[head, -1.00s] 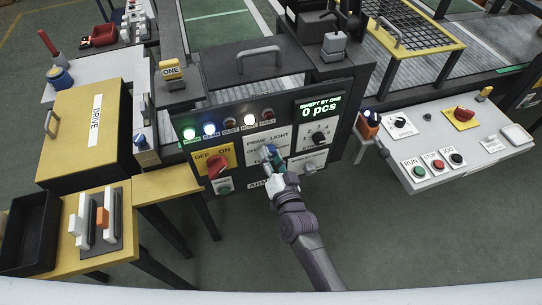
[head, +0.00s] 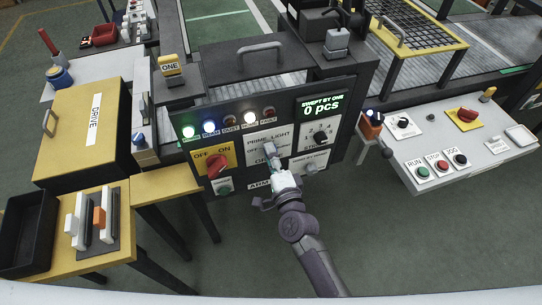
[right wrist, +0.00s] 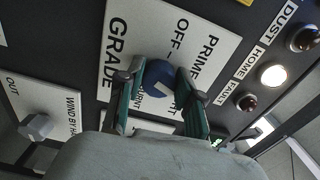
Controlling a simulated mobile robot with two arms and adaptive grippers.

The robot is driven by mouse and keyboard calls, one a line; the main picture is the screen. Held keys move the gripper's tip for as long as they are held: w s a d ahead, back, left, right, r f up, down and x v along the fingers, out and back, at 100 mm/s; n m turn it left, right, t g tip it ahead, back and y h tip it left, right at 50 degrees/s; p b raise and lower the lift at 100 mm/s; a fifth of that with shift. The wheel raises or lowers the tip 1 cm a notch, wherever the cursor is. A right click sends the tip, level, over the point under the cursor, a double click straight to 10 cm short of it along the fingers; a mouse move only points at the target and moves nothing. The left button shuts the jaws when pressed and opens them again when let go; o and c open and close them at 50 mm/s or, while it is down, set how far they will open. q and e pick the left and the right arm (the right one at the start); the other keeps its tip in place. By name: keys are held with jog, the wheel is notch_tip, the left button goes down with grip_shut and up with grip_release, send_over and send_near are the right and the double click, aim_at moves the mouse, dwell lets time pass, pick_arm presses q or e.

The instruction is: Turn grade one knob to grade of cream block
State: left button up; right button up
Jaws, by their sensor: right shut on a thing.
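A dark panel (head: 237,125) stands in the middle of the head view. A white plate (head: 261,141) on it reads PRIME, LIGHT and OFF, and GRADE in the right wrist view. The blue round grade knob (right wrist: 159,77), with a white pointer mark, sits on that plate. My right gripper (head: 271,160) reaches up to the plate and hides the knob in the head view. In the right wrist view my right gripper (right wrist: 157,84) is shut on the knob, one finger on each side. The ONE label (head: 171,70) is on a yellow-topped unit. I cannot identify a cream block. My left gripper is not in view.
A red OFF/ON switch (head: 216,164) is left of the plate, and a black knob (head: 320,137) is right of it. A grey hexagonal knob (right wrist: 36,126) is close by. A rack (head: 97,226) with white and orange pieces stands at lower left.

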jog(key=shift+m, duration=0.6)
jog(key=o, duration=1.2)
jog(key=shift+c, duration=0.2)
jog(key=shift+s, duration=0.1)
jog(key=v, duration=1.2)
